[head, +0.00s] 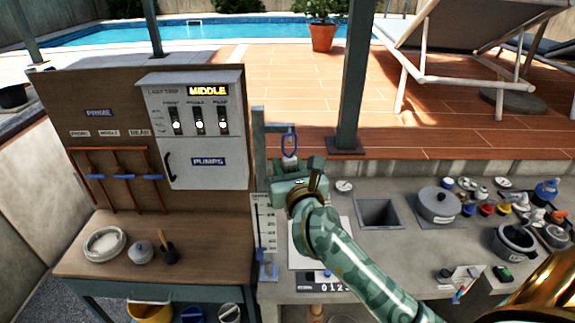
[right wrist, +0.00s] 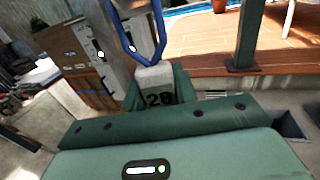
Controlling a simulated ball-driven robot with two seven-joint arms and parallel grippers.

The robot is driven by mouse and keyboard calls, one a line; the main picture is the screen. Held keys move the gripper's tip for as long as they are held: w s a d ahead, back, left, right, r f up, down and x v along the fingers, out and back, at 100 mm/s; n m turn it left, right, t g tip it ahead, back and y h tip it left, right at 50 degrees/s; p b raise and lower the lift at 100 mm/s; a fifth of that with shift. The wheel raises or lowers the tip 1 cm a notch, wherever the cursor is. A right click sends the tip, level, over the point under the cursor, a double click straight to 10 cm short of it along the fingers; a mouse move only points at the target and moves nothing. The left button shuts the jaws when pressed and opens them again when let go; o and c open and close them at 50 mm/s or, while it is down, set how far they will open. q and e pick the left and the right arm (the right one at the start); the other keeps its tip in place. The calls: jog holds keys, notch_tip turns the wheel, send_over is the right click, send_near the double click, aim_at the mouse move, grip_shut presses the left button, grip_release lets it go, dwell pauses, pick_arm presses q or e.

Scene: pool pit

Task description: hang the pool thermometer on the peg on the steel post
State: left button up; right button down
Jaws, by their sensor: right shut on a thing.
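The pool thermometer (right wrist: 155,77) is a pale block marked 28 with a blue cord loop (right wrist: 159,28) on top. My right gripper (head: 290,168) is shut on its body and holds it upright, loop up. In the head view the blue loop (head: 296,142) stands at the outer end of the peg (head: 275,127), near the top of the steel post (head: 258,160). Loop and peg overlap in the picture; I cannot tell whether the loop is around the peg or only in front of it. The gripper hides most of the thermometer's body. My left gripper is out of view.
A pump cabinet (head: 205,165) on a wooden panel stands left of the post. A gauge board (head: 264,222) is low by the post. The concrete counter (head: 375,265) holds a sink (head: 379,213), a lidded pot (head: 438,205) and several bottles at right. A dark pillar (head: 353,85) rises behind.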

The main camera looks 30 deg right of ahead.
jog(key=c, duration=1)
grip_release()
